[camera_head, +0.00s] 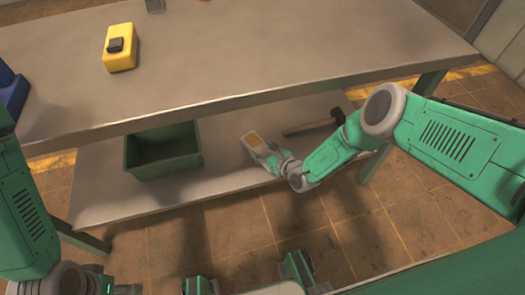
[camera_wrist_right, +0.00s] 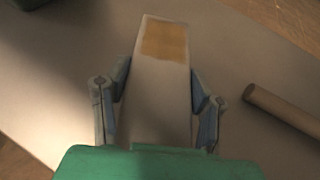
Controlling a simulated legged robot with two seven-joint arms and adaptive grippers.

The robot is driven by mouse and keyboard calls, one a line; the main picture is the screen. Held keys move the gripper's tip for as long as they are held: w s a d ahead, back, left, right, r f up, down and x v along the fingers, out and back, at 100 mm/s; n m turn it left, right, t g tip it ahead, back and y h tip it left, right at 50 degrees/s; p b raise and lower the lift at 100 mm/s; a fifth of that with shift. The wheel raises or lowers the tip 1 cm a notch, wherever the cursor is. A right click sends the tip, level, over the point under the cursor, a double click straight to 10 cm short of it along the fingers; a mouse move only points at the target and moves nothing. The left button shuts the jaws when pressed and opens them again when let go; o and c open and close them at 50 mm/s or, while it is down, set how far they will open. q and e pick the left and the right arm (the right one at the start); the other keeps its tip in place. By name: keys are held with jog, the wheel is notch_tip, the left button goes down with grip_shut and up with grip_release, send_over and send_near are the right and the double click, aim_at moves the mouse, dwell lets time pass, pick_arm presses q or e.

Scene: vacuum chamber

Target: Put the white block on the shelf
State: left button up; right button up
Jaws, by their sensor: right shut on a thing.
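The white block (camera_head: 251,138), with a tan-orange patch on its top, is at the lower shelf (camera_head: 225,170) of the table. My right gripper (camera_head: 272,157) is shut on it and reaches in under the tabletop. In the right wrist view the white block (camera_wrist_right: 160,90) lies between the two fingers of my right gripper (camera_wrist_right: 160,95), one on each side. I cannot tell whether the block touches the shelf or is just above it. My left arm shows at the lower left, but its gripper is not visible.
A green open bin (camera_head: 163,152) stands on the lower shelf to the left. A hammer-like tool (camera_head: 312,127) lies right of the block; its handle (camera_wrist_right: 283,109) shows in the wrist view. A yellow object (camera_head: 120,47) and a blue one (camera_head: 12,92) are on the tabletop (camera_head: 250,50).

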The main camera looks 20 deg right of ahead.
jog(key=o, duration=1.4)
jog(key=shift+d+f, duration=0.1)
jog(key=shift+d, duration=0.05)
jog(key=shift+o, duration=0.2)
jog(key=p+v, duration=0.2)
jog(key=v, duration=0.1)
jog(key=p+v, duration=0.2)
jog(key=v, duration=0.2)
jog(key=p+v, duration=0.2)
jog(key=v, duration=0.1)
jog(key=shift+s+r, duration=0.2)
jog(key=shift+r, duration=0.2)
jog(key=shift+s+d+r+p, duration=0.15)
jog(key=shift+s+d+p, duration=0.25)
jog(key=shift+s, duration=0.25)
